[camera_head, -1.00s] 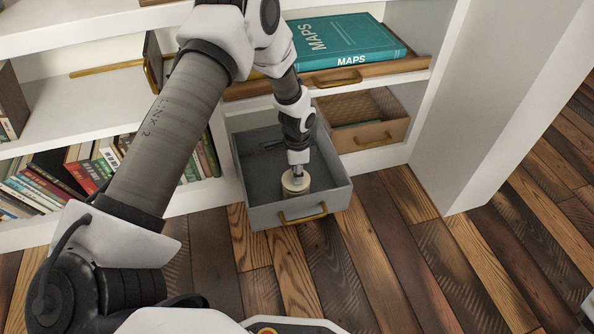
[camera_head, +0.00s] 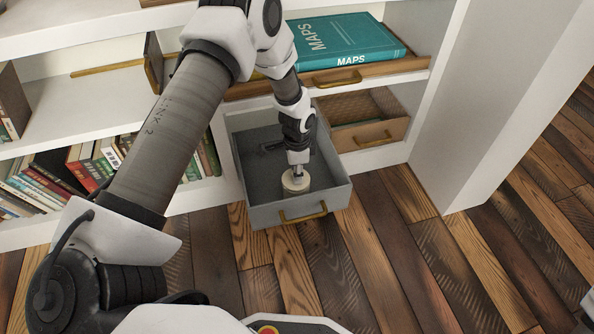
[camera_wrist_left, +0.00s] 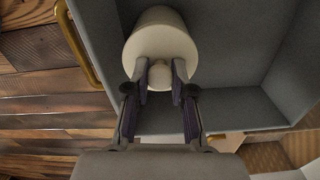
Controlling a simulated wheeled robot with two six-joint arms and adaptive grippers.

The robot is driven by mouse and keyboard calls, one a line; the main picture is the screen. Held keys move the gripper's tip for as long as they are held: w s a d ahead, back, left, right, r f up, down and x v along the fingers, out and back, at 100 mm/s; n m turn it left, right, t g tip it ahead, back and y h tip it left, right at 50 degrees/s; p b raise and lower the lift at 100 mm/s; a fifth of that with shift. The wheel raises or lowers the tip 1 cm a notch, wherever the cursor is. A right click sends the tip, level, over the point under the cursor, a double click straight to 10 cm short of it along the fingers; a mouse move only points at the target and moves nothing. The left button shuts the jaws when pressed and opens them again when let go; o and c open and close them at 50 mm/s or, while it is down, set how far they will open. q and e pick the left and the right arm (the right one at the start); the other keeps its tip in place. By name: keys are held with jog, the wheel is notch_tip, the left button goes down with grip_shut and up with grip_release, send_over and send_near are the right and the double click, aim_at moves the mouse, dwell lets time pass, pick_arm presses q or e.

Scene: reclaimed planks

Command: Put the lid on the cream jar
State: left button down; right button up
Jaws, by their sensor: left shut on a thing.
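A cream jar (camera_head: 298,190) stands upright inside the open grey drawer (camera_head: 262,216), near its front. In the left wrist view, its body (camera_wrist_left: 157,14) shows beyond the round cream lid (camera_wrist_left: 160,45). My left gripper (camera_head: 297,172) reaches down into the drawer from above. In the left wrist view, its two fingers (camera_wrist_left: 160,80) are shut on the lid's small knob. The lid lies over the jar top, roughly in line with it. I cannot tell whether it is fully seated. My right gripper is not in view.
The drawer's grey walls stand around the jar, with a brass handle (camera_head: 302,215) in front. A brown drawer (camera_head: 365,132) is open to the right. A teal maps book (camera_head: 345,38) lies above. Wood floor in front is clear.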

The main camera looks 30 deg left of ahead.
pick_arm(q)
jog(key=shift+c, duration=2.1)
grip_release()
jog(key=shift+r+p, duration=0.45)
notch_tip(320, 180, up, 6)
jog(key=p, duration=0.6)
jog(key=shift+r, duration=0.15)
jog(key=shift+c, duration=1.1)
grip_shut()
